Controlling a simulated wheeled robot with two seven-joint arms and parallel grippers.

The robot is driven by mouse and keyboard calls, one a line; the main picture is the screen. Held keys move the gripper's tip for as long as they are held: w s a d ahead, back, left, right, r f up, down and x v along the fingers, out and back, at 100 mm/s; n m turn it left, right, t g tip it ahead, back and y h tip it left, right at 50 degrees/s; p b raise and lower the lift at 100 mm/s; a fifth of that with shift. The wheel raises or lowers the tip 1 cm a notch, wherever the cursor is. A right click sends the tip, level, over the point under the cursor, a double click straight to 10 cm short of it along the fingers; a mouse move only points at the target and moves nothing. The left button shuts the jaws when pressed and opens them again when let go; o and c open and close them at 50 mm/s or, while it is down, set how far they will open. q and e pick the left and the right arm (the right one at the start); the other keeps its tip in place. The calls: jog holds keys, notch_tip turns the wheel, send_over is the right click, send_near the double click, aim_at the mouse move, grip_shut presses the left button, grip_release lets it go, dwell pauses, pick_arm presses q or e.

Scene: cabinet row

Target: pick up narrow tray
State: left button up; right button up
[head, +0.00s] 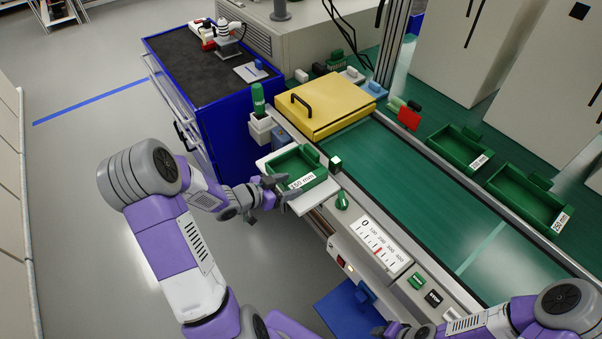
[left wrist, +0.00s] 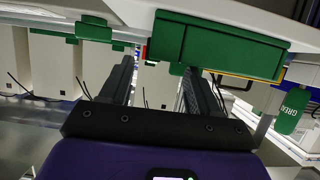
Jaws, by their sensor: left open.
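A green tray (head: 294,172) with a white label ending in "50 mm" sits on a white shelf (head: 330,187) beside the conveyor. Two more green trays, one smaller (head: 455,146) and one larger (head: 527,196), lie on the far side of the belt. My left gripper (head: 268,193) is open and empty at the left front edge of the shelf, close to the labelled tray. In the left wrist view, a green tray (left wrist: 225,48) appears above and beyond the open fingers (left wrist: 157,85), with nothing between them. My right gripper (head: 390,329) is at the bottom edge, mostly cut off.
A yellow lid with a black handle (head: 325,104) covers the belt's (head: 405,175) far end. A blue cabinet (head: 225,130) stands left of the conveyor. A control panel (head: 383,245) with a scale and buttons lies right of the shelf.

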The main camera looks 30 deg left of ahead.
aim_at(302, 181)
pick_arm(q)
jog(key=b+x, duration=0.1)
jog(key=x, duration=0.4)
jog(key=shift+f+b, duration=0.1)
jog(key=shift+b, duration=0.3)
jog(key=shift+w+d+f, duration=0.1)
jog(key=shift+w+d, duration=0.1)
jog(key=shift+w, duration=0.25)
grip_shut()
